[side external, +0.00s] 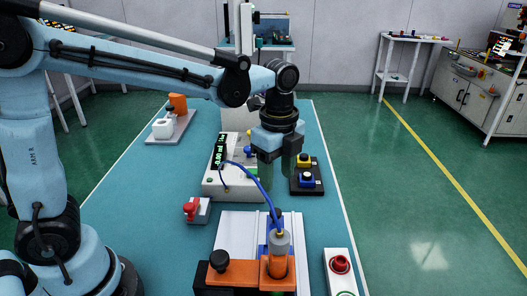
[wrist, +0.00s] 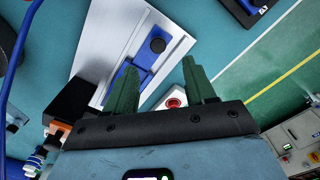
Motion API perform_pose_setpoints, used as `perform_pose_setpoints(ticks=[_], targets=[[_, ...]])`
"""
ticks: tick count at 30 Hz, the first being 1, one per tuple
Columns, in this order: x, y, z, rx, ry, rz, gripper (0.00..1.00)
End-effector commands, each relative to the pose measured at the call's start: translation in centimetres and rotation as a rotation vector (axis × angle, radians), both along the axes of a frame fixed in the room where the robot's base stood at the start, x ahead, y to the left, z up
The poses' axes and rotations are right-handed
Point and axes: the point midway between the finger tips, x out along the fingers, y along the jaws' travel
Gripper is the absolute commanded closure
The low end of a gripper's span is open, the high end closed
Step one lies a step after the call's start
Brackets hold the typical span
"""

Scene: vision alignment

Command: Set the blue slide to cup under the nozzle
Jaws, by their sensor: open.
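The blue slide (wrist: 150,60) lies on a pale metal track plate (wrist: 172,25) in the wrist view, with a dark round knob (wrist: 157,44) on top. In the side view only bits of the slide (side external: 269,224) show behind the nozzle bottle (side external: 279,246). That bottle stands upright in an orange clamp (side external: 277,267) at the near end of the track. My gripper (side external: 277,180) is open and empty, fingers pointing down, above the far end of the track. In the wrist view its green fingertips (wrist: 158,75) are spread apart, with the slide between and beyond them. I cannot make out a cup.
A white dispenser with a display (side external: 216,180) stands left of my gripper, its blue tube running to the bottle. A black block with yellow and blue knobs (side external: 307,184) is to the right. The front-left mat (side external: 150,215) is clear.

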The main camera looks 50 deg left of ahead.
Motion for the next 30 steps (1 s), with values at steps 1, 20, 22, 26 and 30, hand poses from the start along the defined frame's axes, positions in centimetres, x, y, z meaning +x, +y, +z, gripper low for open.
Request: perform_pose_setpoints(ticks=[1, 20, 22, 26, 30], targets=[[-0.1, 0.0, 0.7, 0.0, 0.0, 0.0, 0.45], [0.0, 0.0, 3.0, 0.0, -0.001, 0.002, 0.45], [-0.1, 0.2, 3.0, -0.001, -0.009, 0.021, 0.45], [-1.0, 1.1, 3.3, -0.015, -0.058, 0.153, 0.45], [-2.7, 2.7, 3.5, -0.061, -0.161, 0.428, 0.45]])
